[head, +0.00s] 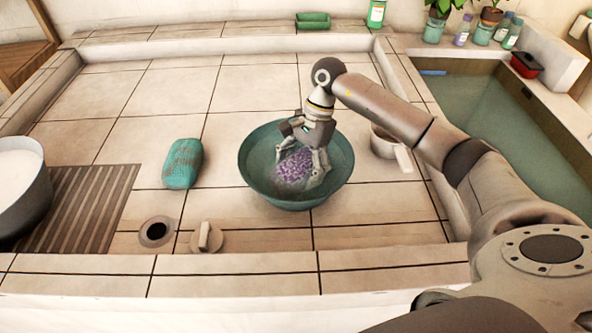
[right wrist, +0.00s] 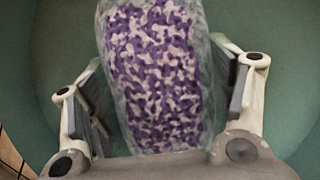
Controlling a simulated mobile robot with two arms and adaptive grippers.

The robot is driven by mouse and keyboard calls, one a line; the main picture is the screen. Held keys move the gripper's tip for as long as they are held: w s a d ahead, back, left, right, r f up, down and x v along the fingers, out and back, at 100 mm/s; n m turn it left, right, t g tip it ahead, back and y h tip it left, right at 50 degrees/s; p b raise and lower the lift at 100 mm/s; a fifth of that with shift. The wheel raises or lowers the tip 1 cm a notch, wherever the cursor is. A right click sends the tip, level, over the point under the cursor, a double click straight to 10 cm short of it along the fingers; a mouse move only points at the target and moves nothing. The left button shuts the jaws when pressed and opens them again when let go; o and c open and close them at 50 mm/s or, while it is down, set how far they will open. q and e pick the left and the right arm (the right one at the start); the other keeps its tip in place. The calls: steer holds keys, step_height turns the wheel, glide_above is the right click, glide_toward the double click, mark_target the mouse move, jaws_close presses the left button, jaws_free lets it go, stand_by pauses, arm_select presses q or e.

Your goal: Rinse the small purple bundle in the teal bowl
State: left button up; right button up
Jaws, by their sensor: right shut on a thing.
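The small purple bundle (head: 293,167) is mottled purple and white and is inside the teal bowl (head: 257,192), which stands on the tiled counter. My right gripper (head: 306,168) reaches down into the bowl and is shut on the bundle. In the right wrist view the purple bundle (right wrist: 160,75) fills the middle between the fingers of my right gripper (right wrist: 160,105), in a clear, wet-looking outer layer. The teal bowl (right wrist: 290,60) surrounds it there. Whether the bundle touches the bowl's bottom I cannot tell. My left gripper is not in view.
A larger teal bundle (head: 183,163) lies left of the bowl. A white dipper (head: 385,141) stands close on its right. A drain hole (head: 156,232) and a stopper (head: 207,238) are in front. A pot (head: 28,206) stands far left; a water basin (head: 500,110) is right.

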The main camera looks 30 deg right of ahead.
steer(key=shift+s+d, duration=0.25)
steer(key=shift+s, duration=0.6)
steer(key=shift+w+a+f+b, duration=0.1)
steer(key=shift+w+a+b, duration=0.15)
steer(key=shift+w, duration=0.3)
steer(key=shift+w+a+r+b, duration=0.1)
steer(key=shift+w+b, duration=0.2)
steer(key=shift+w, duration=0.3)
steer(key=shift+w+a+f+b, duration=0.1)
steer(key=shift+w+a+b, duration=0.15)
steer(key=shift+w, duration=0.3)
steer(key=shift+w+a+b, duration=0.15)
steer(key=shift+w+b, duration=0.15)
steer(key=shift+w, duration=0.3)
steer(key=shift+w+a+b, duration=0.15)
steer(key=shift+w+b, duration=0.1)
steer(key=shift+w, duration=0.3)
steer(key=shift+s+d, duration=0.25)
steer(key=shift+s, duration=0.4)
steer(key=shift+s+d, duration=0.2)
steer(key=shift+s, duration=0.4)
steer(key=shift+s+d, duration=0.25)
steer(key=shift+s, duration=0.55)
steer(key=shift+s+d, duration=0.25)
steer(key=shift+s, duration=0.55)
